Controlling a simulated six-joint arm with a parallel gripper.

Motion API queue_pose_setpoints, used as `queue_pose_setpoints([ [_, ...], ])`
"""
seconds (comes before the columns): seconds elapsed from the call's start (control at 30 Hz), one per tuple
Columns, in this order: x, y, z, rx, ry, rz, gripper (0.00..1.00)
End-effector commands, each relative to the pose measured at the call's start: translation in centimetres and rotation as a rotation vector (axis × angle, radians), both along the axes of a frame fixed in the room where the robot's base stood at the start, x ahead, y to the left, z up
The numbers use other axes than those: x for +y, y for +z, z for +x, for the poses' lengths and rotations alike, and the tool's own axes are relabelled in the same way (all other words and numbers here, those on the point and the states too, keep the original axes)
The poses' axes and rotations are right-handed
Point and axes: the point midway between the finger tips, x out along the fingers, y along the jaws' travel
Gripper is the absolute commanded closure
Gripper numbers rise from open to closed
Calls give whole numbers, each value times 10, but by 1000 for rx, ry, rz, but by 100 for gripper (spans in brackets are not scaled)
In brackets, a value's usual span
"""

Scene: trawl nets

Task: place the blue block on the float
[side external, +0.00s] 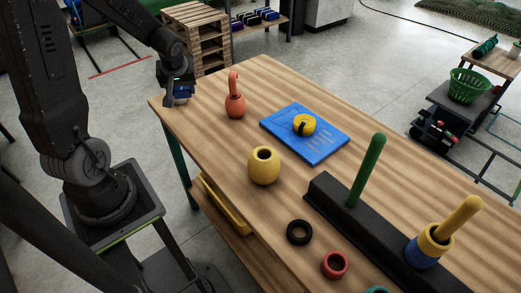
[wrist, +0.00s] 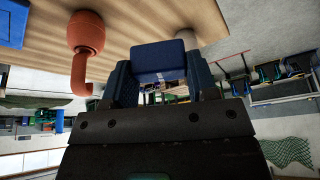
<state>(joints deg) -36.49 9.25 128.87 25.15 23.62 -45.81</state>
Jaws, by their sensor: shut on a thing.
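My gripper (side external: 177,97) is at the far left corner of the table, shut on the blue block (side external: 184,90). In the wrist view the blue block (wrist: 158,60) sits between the two fingers of my gripper (wrist: 159,78). Which thing is the float I cannot tell for sure. A yellow barrel-shaped piece with a dark hole in its top (side external: 264,166) stands upright mid-table. A round yellow piece with a black band (side external: 304,125) lies on a blue board (side external: 330,147). An orange bulb with a hooked neck (side external: 235,104) stands closest to my gripper; it also shows in the wrist view (wrist: 86,35).
A long black base (side external: 335,196) holds a green post (side external: 368,168) and a yellow post with yellow and blue rings (side external: 429,246). A black ring (side external: 299,232) and a red ring (side external: 334,264) lie on the table (side external: 215,150). Wood is bare between bulb and barrel.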

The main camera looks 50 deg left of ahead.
Motion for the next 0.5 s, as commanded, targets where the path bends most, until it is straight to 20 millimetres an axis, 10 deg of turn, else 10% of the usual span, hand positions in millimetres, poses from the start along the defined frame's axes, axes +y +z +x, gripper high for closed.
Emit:
queue_pose_setpoints([
  [0.2,-99,34,31,-4,-381,-3,71],
  [0.5,-168,55,34,-9,-656,-10,71],
])
